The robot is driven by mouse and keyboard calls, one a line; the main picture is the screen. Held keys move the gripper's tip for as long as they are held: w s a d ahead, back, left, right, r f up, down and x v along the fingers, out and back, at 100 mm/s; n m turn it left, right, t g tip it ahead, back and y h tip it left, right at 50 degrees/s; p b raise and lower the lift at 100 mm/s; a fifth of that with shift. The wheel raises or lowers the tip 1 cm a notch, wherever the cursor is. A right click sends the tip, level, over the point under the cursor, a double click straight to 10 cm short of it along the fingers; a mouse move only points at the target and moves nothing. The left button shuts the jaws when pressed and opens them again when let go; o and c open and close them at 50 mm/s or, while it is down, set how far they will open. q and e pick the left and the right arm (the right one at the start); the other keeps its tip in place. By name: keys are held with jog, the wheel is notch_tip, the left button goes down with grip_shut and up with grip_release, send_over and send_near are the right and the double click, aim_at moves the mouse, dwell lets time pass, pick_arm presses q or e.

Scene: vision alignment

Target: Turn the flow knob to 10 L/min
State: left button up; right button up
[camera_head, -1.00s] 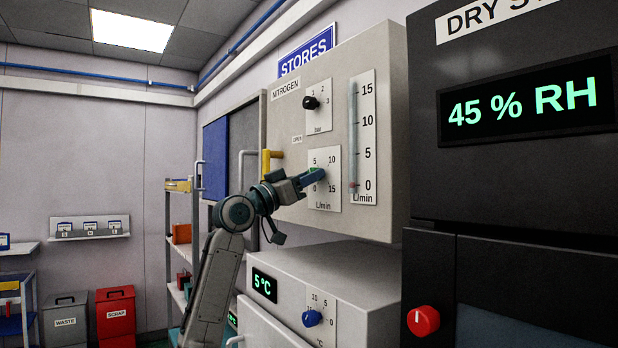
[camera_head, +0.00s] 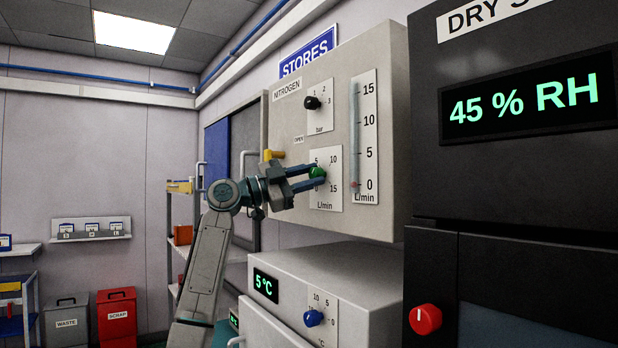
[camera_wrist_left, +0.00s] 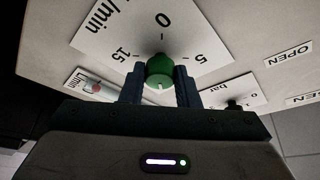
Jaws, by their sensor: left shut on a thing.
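The green flow knob (camera_head: 317,172) sits on a white dial plate (camera_head: 327,196) marked 0, 5, 10, 15 L/min on the nitrogen panel. My left gripper (camera_head: 312,179) is shut on the knob, with one finger on each side; the wrist view shows the same grip on the knob (camera_wrist_left: 160,70). There a pale mark on the knob points to the bottom of the picture, away from the 0. The 5 is to its right and the 15 to its left; the 10 is hidden. The flow tube's (camera_head: 354,140) red float sits near 0. My right gripper is not in view.
A black bar knob (camera_head: 312,103) is above the flow dial. A yellow handle (camera_head: 273,155) is close beside my gripper, partly hidden. A blue knob (camera_head: 313,318) is on the unit below, and a red knob (camera_head: 425,319) on the black cabinet at right.

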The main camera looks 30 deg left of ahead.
pick_arm(q)
jog(key=shift+f+m, duration=0.1)
jog(key=shift+m, duration=0.6)
jog(key=shift+m+g, duration=0.3)
jog(key=shift+g, duration=0.1)
jog(key=o, duration=1)
jog(key=shift+c, duration=0.2)
jog(key=b+v, duration=0.5)
jog(key=v, duration=0.5)
jog(key=shift+s+a, duration=0.25)
jog(key=shift+f, duration=0.15)
